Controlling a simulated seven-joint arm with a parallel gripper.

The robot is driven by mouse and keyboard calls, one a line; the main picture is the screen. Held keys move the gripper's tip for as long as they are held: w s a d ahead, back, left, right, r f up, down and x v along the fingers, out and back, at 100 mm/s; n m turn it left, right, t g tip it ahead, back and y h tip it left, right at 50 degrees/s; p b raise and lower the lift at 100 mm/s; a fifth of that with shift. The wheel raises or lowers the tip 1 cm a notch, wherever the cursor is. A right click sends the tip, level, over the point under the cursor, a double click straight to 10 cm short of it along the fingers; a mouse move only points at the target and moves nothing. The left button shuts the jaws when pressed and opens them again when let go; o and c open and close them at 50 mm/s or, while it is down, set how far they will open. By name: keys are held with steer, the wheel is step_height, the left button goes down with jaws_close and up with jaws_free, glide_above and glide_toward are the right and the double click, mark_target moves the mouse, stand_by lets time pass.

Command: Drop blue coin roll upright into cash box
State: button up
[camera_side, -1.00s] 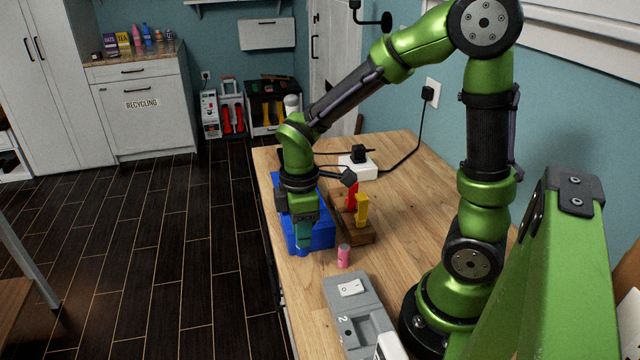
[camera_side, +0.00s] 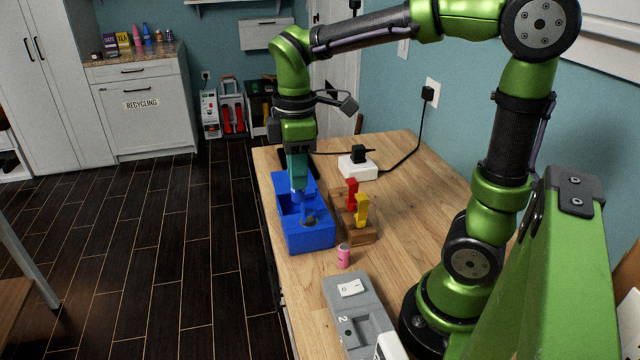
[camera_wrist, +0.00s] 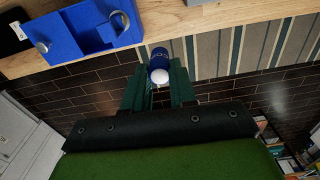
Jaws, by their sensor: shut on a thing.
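In the wrist view the blue roll (camera_wrist: 159,58), with a pale end facing the camera, sits between the green fingertips (camera_wrist: 158,82). The cash box (camera_wrist: 75,35) shows there at the upper left, with a round grey piece on it.
A pink roll (camera_side: 343,256) stands on the wooden table in front of the box. A wooden block (camera_side: 357,235) holding red and yellow pieces stands right of the box. A grey device (camera_side: 352,308) lies nearer, and a white power strip (camera_side: 358,168) lies behind.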

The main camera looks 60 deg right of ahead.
steer(key=w+d+m, duration=0.5)
steer(key=w+d, duration=0.4)
steer(key=d, duration=0.5)
step_height(320, 180, down, 10)
steer(key=shift+w+d+m, duration=0.2)
steer(key=shift+d+m, duration=0.1)
stand_by(1.0)
steer(key=shift+f, duration=0.7)
steer(key=shift+f, duration=0.2)
steer(key=shift+f, duration=2.9)
steer(key=shift+f, duration=0.3)
